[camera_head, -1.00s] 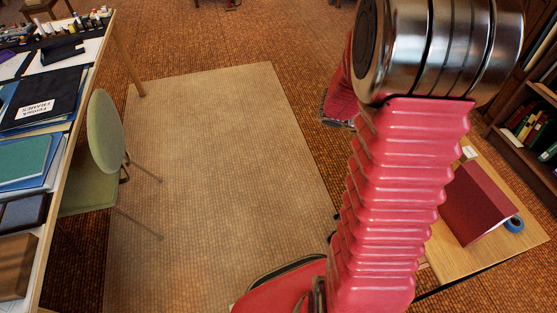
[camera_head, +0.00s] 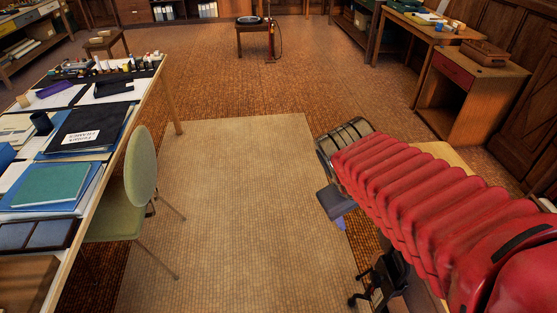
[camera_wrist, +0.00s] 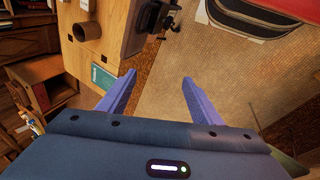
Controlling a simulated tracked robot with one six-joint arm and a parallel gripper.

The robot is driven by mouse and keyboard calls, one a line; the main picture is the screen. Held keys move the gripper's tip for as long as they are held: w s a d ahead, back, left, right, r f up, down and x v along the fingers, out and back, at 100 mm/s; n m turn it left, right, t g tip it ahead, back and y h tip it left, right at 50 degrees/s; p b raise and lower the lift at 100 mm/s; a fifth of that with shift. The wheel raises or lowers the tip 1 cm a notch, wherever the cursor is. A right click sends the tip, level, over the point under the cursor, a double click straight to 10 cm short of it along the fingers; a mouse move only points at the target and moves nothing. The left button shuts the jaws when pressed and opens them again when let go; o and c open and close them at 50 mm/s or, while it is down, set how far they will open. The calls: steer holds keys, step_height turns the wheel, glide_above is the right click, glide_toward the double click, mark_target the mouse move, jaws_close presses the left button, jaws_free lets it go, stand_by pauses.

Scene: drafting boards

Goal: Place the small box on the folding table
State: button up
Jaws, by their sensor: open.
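My gripper shows in the wrist view (camera_wrist: 160,77) with its two blue fingers wide apart and nothing between them. In the head view it hangs beyond the red arm, over the right edge of the pale mat. The folding table is mostly hidden behind my arm; a strip of pale wood top (camera_head: 443,152) shows above the arm. A pale wooden top (camera_wrist: 88,55) with a dark round object on it lies left of the fingers in the wrist view. A brown box (camera_head: 26,283) sits on the left desk's near corner; I cannot tell whether it is the small box.
The long desk (camera_head: 152,88) at left holds folders, books and bottles. A green chair (camera_head: 141,168) stands beside it. The pale mat (camera_head: 235,200) is clear in the middle. A wooden cabinet (camera_head: 470,108) stands at the back right.

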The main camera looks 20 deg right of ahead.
steer(key=s+a+r+t+y, duration=0.1)
steer(key=a+r+y, duration=0.1)
steer(key=a, duration=0.4)
steer(key=s+a+r+m+t+y, duration=0.1)
steer(key=a+r+t+y, duration=0.1)
steer(key=a, duration=0.4)
steer(key=shift+a+r, duration=0.25)
steer(key=shift+a, duration=0.15)
